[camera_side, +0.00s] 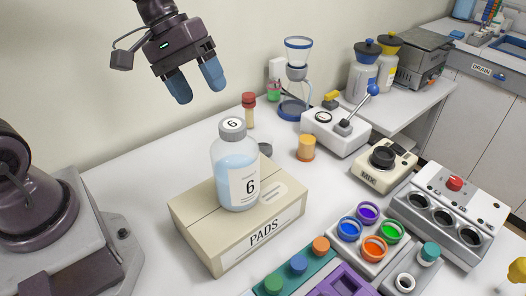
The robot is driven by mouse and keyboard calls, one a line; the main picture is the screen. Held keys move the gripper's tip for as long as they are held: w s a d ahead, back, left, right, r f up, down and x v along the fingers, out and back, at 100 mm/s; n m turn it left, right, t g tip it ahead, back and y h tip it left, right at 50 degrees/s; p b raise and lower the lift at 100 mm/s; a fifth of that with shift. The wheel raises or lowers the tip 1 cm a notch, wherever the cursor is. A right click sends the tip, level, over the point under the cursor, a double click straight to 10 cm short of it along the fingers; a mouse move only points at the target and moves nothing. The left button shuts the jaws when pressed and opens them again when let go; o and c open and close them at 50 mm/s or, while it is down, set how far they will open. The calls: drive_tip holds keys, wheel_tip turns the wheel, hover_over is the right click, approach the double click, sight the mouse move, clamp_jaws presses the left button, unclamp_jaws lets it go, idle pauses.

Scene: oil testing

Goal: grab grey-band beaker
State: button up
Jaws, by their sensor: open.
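My gripper (198,92) is open and empty, high at the upper left, with its two blue fingers pointing down. It is well above the table and touches nothing. I cannot be sure which vessel is the grey-band beaker. A small grey round thing (265,149) shows just behind the bottle, partly hidden by it.
A bottle labelled 6 (236,175) stands on a PADS box (255,245). Behind are a red-capped vial (249,109), an amber jar (306,148) and a glass apparatus (298,75). Coloured cups (374,247) and a mixer (384,163) fill the right.

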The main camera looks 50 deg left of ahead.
drive_tip(key=w+a+f+n+h, duration=0.2)
drive_tip(key=w+f+n+h, duration=0.2)
drive_tip(key=w+f+n, duration=0.25)
drive_tip(key=n+t+y, duration=0.4)
drive_tip(key=n+t, duration=1.1)
drive_tip(key=n, duration=0.5)
approach(260, 141)
drive_tip(key=shift+m, duration=0.25)
drive_tip(key=s, duration=0.1)
drive_tip(key=s+d+r, duration=0.1)
drive_tip(key=s, duration=0.2)
drive_tip(key=shift+s+d+r, duration=0.1)
drive_tip(key=shift+d+r, duration=0.05)
drive_tip(key=x, duration=1.2)
drive_tip(key=shift+w+r, duration=0.2)
drive_tip(key=shift+w, duration=0.25)
drive_tip(key=c, duration=0.7)
